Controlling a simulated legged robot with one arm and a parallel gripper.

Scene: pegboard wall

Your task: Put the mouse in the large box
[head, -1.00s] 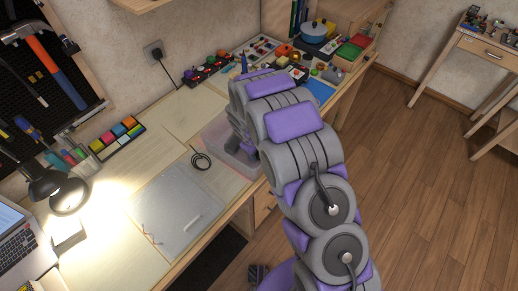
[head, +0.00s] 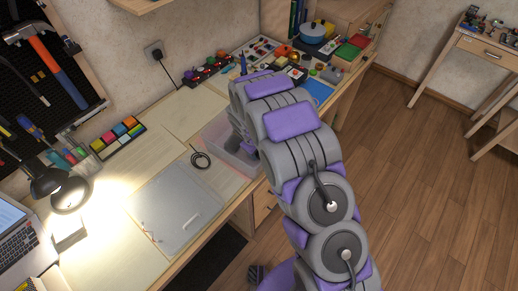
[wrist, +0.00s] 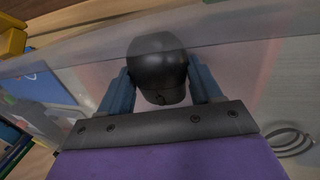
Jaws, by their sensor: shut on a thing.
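The mouse (wrist: 158,66) is dark and rounded in the wrist view, held between the two blue fingers of my gripper (wrist: 160,88), which is shut on it. Behind and around it is the translucent wall of the large box (wrist: 235,38). In the head view the box (head: 215,133) is a clear bin on the desk, partly covered by my arm. The mouse and my gripper are hidden behind my arm there. I cannot tell how deep the mouse is relative to the box's rim.
A lit lamp (head: 62,188) and a laptop (head: 30,240) stand at the left. Toys and a blue pot (head: 315,31) crowd the desk's far end.

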